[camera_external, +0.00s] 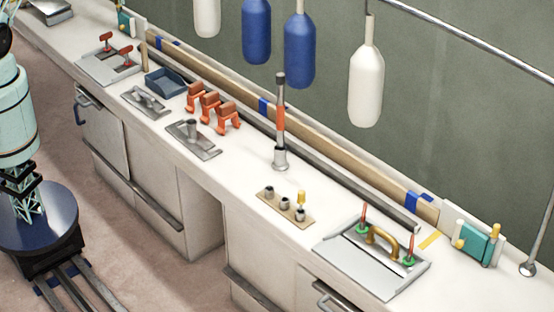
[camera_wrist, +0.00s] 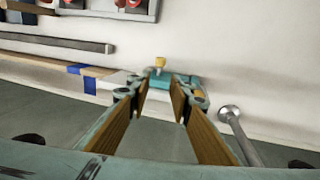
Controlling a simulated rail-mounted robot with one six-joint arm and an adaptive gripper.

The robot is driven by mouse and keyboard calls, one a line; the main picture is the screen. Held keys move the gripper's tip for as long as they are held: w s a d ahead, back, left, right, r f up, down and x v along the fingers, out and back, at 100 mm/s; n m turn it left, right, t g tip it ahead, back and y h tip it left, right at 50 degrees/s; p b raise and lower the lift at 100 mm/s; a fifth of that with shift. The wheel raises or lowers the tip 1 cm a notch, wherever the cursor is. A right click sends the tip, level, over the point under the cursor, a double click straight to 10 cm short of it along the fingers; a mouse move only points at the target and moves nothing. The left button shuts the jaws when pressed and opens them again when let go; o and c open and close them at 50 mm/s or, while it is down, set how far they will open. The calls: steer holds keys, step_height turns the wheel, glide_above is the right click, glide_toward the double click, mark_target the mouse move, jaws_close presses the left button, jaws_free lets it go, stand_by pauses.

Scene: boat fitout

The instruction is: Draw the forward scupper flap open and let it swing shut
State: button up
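A teal scupper flap (camera_external: 125,22) stands at the far left end of the counter's back edge. It also shows in the wrist view, apparently upside down, as a teal block (camera_wrist: 160,76) with a yellow knob (camera_wrist: 160,62). A second teal flap (camera_external: 480,244) with yellow knobs stands at the right end; no visible label says which is forward. My gripper (camera_wrist: 160,88) is open, its two tan-padded fingers apart and pointing at the left-end flap. Nothing is between the pads. The fingers partly hide the flap, and its swing angle is unclear.
A metal post base (camera_wrist: 230,113) stands close beside the flap. A batten with blue tape (camera_wrist: 88,72) and a grey bar (camera_wrist: 62,43) lie on the other side. A plate with red handles (camera_external: 108,66) is nearby. Bottle-shaped floats (camera_external: 300,50) hang above the counter.

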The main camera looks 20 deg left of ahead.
steer(key=b, duration=0.1)
glide_toward(123, 23)
steer(key=s+d+f, duration=0.1)
steer(key=f, duration=0.1)
steer(key=s+d+f, duration=0.3)
steer(key=d+f, duration=0.1)
steer(key=f, duration=0.1)
steer(key=shift+s+f, duration=0.1)
steer(key=shift+s, duration=0.2)
steer(key=shift+c, duration=0.5)
jaws_close()
